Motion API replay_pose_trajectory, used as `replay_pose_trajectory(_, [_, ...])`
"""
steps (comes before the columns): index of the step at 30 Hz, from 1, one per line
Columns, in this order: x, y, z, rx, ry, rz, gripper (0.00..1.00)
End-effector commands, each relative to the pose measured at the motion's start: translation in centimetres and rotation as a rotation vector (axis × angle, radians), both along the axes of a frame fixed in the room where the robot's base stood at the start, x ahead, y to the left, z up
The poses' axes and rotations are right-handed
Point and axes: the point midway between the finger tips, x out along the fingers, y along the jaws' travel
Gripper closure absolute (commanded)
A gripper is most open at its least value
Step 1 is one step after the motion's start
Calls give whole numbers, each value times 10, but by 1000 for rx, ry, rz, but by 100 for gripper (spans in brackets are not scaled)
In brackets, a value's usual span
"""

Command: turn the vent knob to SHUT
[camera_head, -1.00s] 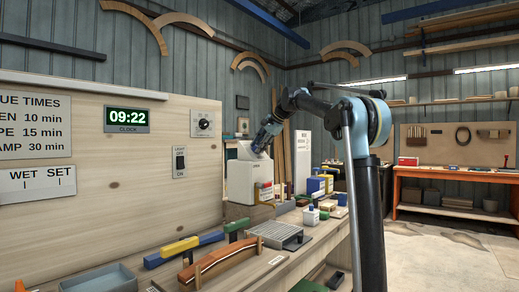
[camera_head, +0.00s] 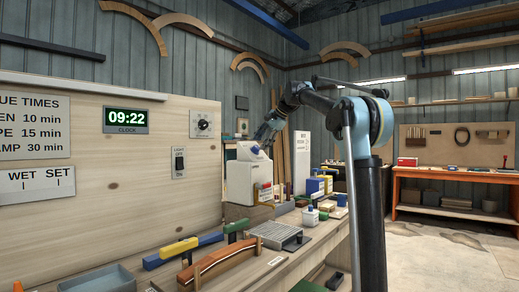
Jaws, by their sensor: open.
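A round black dial knob (camera_head: 204,124) sits on a pale square plate on the wooden wall panel. Its lettering is too small to read, so I cannot tell whether it is the vent knob or where it points. My gripper (camera_head: 262,142) is open, at the upper part of a white box-like appliance (camera_head: 240,182) at the back of the bench, right of the panel. The fingers are small and dark here. I cannot tell whether they touch the appliance, and any knob on it is hidden or too small to make out.
A light switch (camera_head: 179,161) and a clock (camera_head: 127,120) are on the panel. The bench holds a curved wooden piece with clamps (camera_head: 228,262), a grey grated tray (camera_head: 276,235) and several bottles (camera_head: 310,216). Open floor lies to the right.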

Motion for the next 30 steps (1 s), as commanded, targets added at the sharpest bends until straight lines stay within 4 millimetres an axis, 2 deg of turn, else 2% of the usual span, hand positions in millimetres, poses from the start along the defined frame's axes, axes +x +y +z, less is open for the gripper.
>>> replay_pose_trajectory(6, [-14, -25, 32, 0, 1, -2, 50])
replay_pose_trajectory(12, [-24, -42, 54, 0, 1, -2, 50])
replay_pose_trajectory(18, [-28, -49, 64, 0, 1, -2, 50])
replay_pose_trajectory(30, [-29, -49, 65, 1, 1, -2, 50])
